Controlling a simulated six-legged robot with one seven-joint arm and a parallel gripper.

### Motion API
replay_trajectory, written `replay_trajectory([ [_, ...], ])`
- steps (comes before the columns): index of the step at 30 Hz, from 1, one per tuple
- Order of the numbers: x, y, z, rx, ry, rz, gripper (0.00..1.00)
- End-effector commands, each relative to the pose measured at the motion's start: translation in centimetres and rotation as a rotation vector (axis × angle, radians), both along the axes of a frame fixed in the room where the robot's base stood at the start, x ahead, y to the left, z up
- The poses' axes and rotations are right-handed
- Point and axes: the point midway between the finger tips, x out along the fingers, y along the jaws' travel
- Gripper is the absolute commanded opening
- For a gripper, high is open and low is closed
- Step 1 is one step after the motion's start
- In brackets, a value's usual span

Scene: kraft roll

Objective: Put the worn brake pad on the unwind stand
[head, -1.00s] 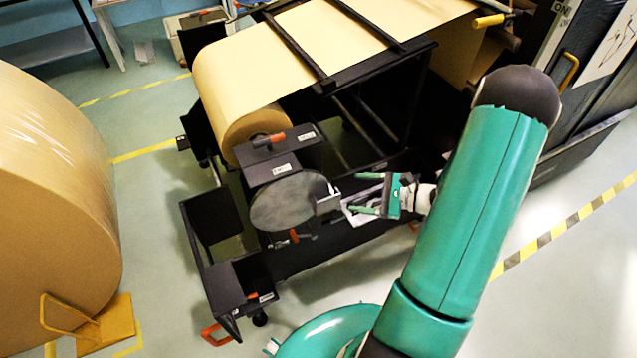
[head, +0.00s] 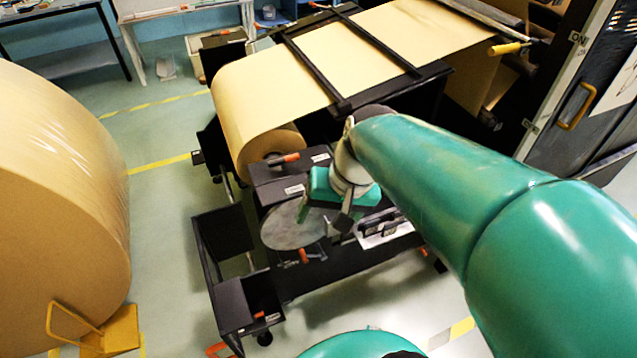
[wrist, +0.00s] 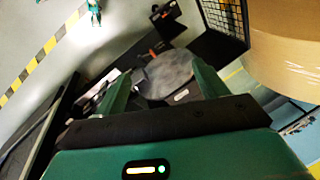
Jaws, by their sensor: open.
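My gripper (head: 322,222) is open, with its fingers pointing down beside the grey brake disc (head: 290,228) of the black unwind stand (head: 290,172). In the wrist view, the two green fingers of my gripper (wrist: 162,78) stand apart, with the disc (wrist: 168,70) seen between and beyond them. A small dark grey block (head: 343,222) shows at the disc's right side, close to my fingers; I cannot tell whether it is the worn brake pad. A white tray (head: 362,243) with dark pieces in it lies to the right of the disc. Nothing is clearly held.
A kraft paper roll (head: 262,140) sits on the stand behind the disc. Another large roll (head: 60,200) stands at the left, with a yellow chock (head: 110,335).

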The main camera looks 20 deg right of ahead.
Motion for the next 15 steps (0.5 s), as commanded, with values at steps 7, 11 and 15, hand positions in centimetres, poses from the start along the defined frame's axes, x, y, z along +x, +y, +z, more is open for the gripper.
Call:
replay_trajectory([
  [7, -2.4, 0.9, 4.6, -0.249, -0.257, 0.199, 0.72],
  [11, -3.0, 1.0, 5.8, -0.311, -0.33, 0.245, 0.72],
  [15, -3.1, 1.0, 6.1, -0.33, -0.348, 0.256, 0.72],
])
